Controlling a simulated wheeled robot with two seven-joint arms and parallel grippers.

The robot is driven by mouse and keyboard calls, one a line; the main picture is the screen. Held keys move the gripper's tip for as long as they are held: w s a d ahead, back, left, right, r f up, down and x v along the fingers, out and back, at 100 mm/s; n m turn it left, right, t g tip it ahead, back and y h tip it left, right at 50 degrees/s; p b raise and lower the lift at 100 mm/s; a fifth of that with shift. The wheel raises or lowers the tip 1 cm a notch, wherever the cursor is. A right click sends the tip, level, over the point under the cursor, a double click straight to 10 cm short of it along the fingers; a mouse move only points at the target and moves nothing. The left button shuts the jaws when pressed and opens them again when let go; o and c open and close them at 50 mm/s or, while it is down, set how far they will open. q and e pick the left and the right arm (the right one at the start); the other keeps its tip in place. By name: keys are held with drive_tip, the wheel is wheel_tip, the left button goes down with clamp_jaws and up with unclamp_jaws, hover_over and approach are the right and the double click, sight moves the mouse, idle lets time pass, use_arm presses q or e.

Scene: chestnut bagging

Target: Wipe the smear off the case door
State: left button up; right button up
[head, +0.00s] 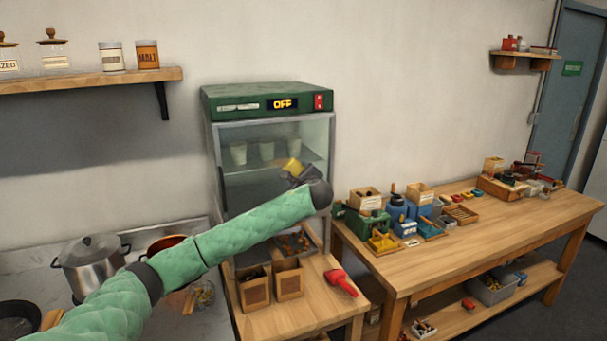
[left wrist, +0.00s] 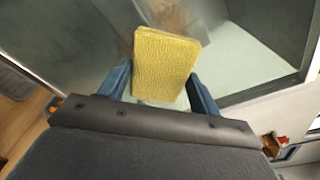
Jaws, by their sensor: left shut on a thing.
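The display case (head: 270,150) has a green top with an "OFF" display and a glass front door (head: 238,145). My left arm reaches across the front of the case. My left gripper (head: 292,172) is shut on a yellow sponge or cloth (head: 293,164) and holds it at the glass. In the left wrist view the yellow sponge (left wrist: 165,68) sits between the two blue fingers, in front of the glass door (left wrist: 255,55). A brownish smear (left wrist: 180,18) shows just beyond the sponge. I cannot tell whether the sponge touches the glass. My right gripper is not in view.
White cups (head: 266,151) stand inside the case. A steel pot (head: 90,262) is at left. A workbench (head: 460,235) with several boxes and tools stands at right.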

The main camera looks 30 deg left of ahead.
sight(280, 168)
use_arm(q)
drive_tip(key=shift+s+a+p, duration=0.4)
drive_tip(key=shift+s+a, duration=1.15)
drive_tip(key=shift+s, duration=0.3)
drive_tip(key=shift+s+a+p, duration=0.35)
drive_tip(key=shift+s+a, duration=1.2)
drive_tip(key=shift+s, duration=0.25)
drive_tip(key=shift+r+p, duration=0.75)
drive_tip(key=shift+r, duration=0.55)
drive_tip(key=shift+w+d, duration=0.1)
drive_tip(key=shift+w, duration=0.05)
drive_tip(key=shift+w+d+f, duration=0.15)
drive_tip(key=shift+w+d, duration=1.15)
drive_tip(key=shift+w, duration=0.15)
drive_tip(key=shift+w+d+p, duration=0.4)
drive_tip(key=shift+w+d, duration=0.95)
drive_tip(key=shift+w, duration=0.3)
drive_tip(key=w+d, duration=0.2)
drive_tip(key=shift+w+d+p, duration=0.2)
drive_tip(key=shift+w+p, duration=0.1)
